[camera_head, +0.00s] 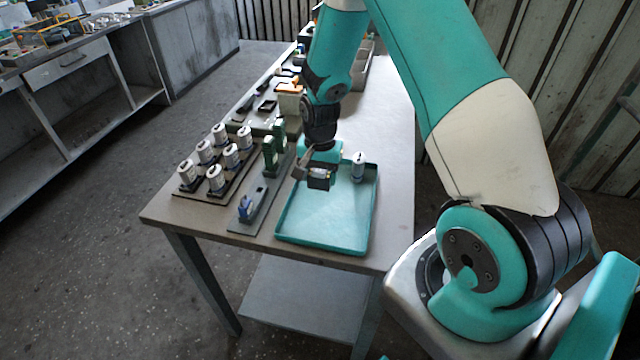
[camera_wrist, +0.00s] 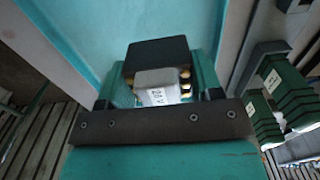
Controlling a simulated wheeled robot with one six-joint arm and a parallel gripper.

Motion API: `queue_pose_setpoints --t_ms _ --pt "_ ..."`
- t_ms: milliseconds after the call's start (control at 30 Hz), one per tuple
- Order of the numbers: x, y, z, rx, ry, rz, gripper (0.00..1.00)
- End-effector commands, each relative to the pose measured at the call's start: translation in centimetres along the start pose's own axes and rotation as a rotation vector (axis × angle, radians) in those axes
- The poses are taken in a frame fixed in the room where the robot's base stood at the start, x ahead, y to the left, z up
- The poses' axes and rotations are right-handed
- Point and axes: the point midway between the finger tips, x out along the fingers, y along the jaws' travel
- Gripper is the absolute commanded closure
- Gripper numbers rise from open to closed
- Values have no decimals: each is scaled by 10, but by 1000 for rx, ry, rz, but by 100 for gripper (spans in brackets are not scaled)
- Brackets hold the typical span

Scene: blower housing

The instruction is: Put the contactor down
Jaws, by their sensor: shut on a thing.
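The contactor (camera_head: 320,179) is a small dark block with a light grey part, held above the teal tray. It also shows in the wrist view as a black and grey block (camera_wrist: 158,75) with a printed label and brass-coloured terminals. My gripper (camera_head: 312,170) is shut on it, over the upper left part of the tray. The teal tray (camera_head: 325,225) lies on the table, mostly bare. How far the contactor is above the tray floor is hard to tell.
Several similar cylinders (camera_head: 215,160) stand in a rack at left. The tray's near half is clear.

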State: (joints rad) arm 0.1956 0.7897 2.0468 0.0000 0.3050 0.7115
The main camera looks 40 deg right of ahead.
Motion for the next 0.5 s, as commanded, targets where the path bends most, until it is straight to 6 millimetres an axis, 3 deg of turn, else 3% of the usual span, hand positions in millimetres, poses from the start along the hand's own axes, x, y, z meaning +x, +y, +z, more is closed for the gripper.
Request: queue_pose_setpoints --t_ms 333,500 --pt "40 1 0 2 -1 1 61" --pt "45 1 -1 2 0 0 61"
